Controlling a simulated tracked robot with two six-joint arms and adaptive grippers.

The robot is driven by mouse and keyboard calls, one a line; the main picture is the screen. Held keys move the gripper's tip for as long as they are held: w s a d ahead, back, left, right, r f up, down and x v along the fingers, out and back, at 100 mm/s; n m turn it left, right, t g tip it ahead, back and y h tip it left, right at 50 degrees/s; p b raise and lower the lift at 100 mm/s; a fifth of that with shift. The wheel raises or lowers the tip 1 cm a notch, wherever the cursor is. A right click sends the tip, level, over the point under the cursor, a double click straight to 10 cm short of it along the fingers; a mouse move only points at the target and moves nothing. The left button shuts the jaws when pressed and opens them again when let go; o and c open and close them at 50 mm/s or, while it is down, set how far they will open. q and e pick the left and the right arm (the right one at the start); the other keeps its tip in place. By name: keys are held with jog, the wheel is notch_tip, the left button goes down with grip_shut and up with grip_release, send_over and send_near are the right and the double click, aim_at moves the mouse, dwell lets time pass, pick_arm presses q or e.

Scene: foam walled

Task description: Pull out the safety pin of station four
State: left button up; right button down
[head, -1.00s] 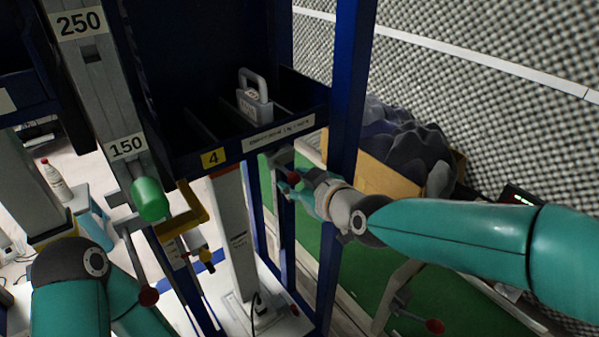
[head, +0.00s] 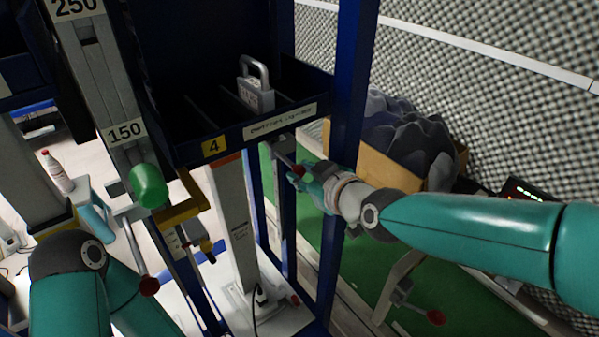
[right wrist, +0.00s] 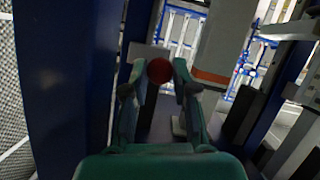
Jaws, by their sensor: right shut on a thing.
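Station four is marked by a yellow "4" label (head: 214,146) on the front of a dark blue tray (head: 190,153). A red ball knob (head: 299,170) sits at the end of a dark rod below the tray's right part. My right gripper (head: 300,178) is shut on this knob. In the right wrist view the red knob (right wrist: 159,70) shows between the two teal fingers of my right gripper (right wrist: 160,82). I cannot tell whether the knob belongs to the safety pin. My left arm shows at the lower left; its gripper is out of view.
A blue post (head: 345,120) stands close beside my right gripper. A grey padlock-shaped weight (head: 256,95) stands in the tray. A green handle (head: 148,186) and yellow bracket (head: 184,205) are left of the tray. A box of dark foam (head: 400,150) stands behind the post.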

jog(key=s+d+b, duration=0.2)
jog(key=s+d, duration=0.2)
jog(key=s, duration=0.2)
jog(key=shift+d+f+b, duration=0.15)
jog(key=shift+d+b, duration=0.1)
jog(key=shift+b, duration=0.15)
jog(key=c, duration=1.2)
grip_release()
jog(key=shift+s, duration=0.1)
jog(key=shift+d, duration=0.1)
jog(key=v, duration=1.2)
jog(key=shift+s, duration=0.1)
